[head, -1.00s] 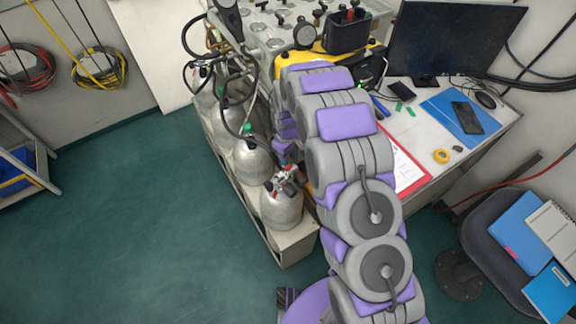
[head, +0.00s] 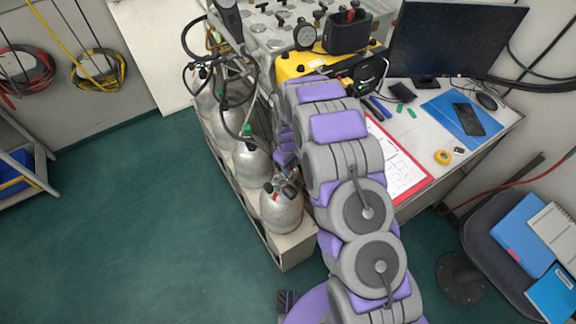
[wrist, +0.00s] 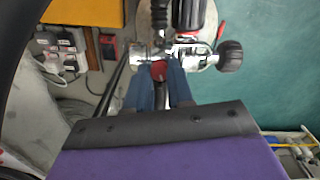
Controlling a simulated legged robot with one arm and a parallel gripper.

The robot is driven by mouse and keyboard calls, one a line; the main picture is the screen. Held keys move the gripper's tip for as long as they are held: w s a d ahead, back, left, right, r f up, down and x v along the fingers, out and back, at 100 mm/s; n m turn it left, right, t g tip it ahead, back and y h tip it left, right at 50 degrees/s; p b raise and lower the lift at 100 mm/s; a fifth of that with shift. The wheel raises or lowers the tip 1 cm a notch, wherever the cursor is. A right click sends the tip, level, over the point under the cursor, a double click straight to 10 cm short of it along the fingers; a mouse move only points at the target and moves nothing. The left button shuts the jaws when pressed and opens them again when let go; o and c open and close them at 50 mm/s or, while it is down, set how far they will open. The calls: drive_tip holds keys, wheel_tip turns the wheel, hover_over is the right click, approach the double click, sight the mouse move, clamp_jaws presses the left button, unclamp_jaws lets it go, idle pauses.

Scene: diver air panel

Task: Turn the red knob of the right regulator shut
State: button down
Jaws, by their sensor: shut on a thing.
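In the wrist view the red knob (wrist: 159,71) shows between the tips of the blue-grey fingers of my gripper (wrist: 160,84). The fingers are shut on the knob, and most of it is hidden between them. The chrome regulator body (wrist: 187,53) is just beyond, with a black round knob (wrist: 230,56) on its right and a black handle (wrist: 188,14) above. In the head view the nearest silver cylinder (head: 282,211) carries a valve and regulator (head: 281,189) on top. My arm hides my gripper in the head view.
More silver cylinders (head: 252,163) stand in a row in a rack (head: 292,250). A desk with a red clipboard (head: 410,165), blue folder (head: 455,113) and monitor (head: 455,40) lies to the right. The green floor (head: 130,220) on the left is clear.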

drive_tip(key=shift+m+p, duration=0.3)
drive_tip(key=shift+p, duration=0.05)
drive_tip(key=m+p, duration=0.3)
drive_tip(key=m, duration=0.1)
drive_tip(key=shift+s+m, duration=0.1)
drive_tip(key=shift+m, duration=0.2)
drive_tip(key=m+p, duration=0.1)
drive_tip(key=m, duration=1)
drive_tip(key=shift+f+m, duration=0.1)
drive_tip(key=shift+m, duration=0.3)
drive_tip(key=shift+m+b, duration=0.85)
drive_tip(key=shift+m, duration=1.45)
drive_tip(key=c, duration=1.3)
unclamp_jaws()
drive_tip(key=shift+a, duration=0.1)
drive_tip(key=shift+o, duration=0.2)
